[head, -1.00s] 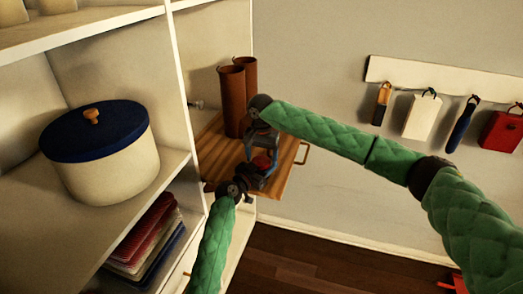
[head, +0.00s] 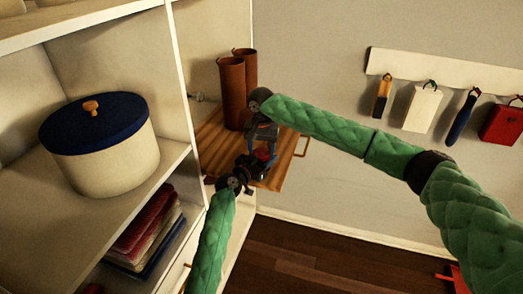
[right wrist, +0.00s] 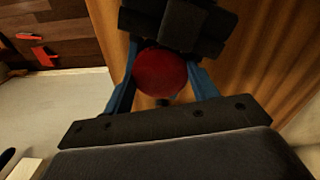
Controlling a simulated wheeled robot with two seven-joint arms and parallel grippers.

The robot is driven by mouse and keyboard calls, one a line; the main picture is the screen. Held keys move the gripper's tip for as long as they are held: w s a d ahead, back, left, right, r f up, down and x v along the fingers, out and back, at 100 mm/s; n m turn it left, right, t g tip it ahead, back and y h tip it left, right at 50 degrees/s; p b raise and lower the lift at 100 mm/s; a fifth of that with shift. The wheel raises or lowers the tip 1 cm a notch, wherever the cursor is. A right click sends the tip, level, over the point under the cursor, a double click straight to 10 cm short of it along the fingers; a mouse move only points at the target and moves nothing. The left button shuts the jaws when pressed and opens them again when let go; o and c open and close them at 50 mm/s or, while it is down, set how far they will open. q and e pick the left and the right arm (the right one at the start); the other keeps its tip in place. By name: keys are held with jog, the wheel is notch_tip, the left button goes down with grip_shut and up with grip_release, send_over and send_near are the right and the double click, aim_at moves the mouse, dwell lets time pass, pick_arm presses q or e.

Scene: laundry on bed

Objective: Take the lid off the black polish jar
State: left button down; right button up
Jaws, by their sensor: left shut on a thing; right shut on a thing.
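A round red lid-like piece (right wrist: 160,74) sits between the two blue fingers of my right gripper (right wrist: 161,84), seen from above in the right wrist view. In the head view the red piece (head: 263,155) shows small below my right gripper (head: 264,152). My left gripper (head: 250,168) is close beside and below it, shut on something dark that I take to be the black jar. The jar's body is mostly hidden by the grippers. I cannot tell whether the lid and jar are touching or apart. Dark parts of my left gripper fill the top of the right wrist view.
Both grippers are over a slatted wooden board (head: 213,140) with a metal handle. Two brown cylinders (head: 232,92) stand at its back. A white shelf unit with a blue-lidded pot (head: 105,160) is at left. A rack of hanging tools (head: 425,105) is on the wall.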

jog(key=shift+n, duration=0.7)
jog(key=o, duration=1.1)
jog(key=shift+a+r, duration=0.1)
jog(key=shift+r, duration=2.15)
jog(key=shift+c, duration=0.5)
jog(key=shift+r+m, duration=1.6)
jog(key=shift+r, duration=0.05)
jog(key=shift+f, duration=3.9)
jog(key=shift+c, duration=0.3)
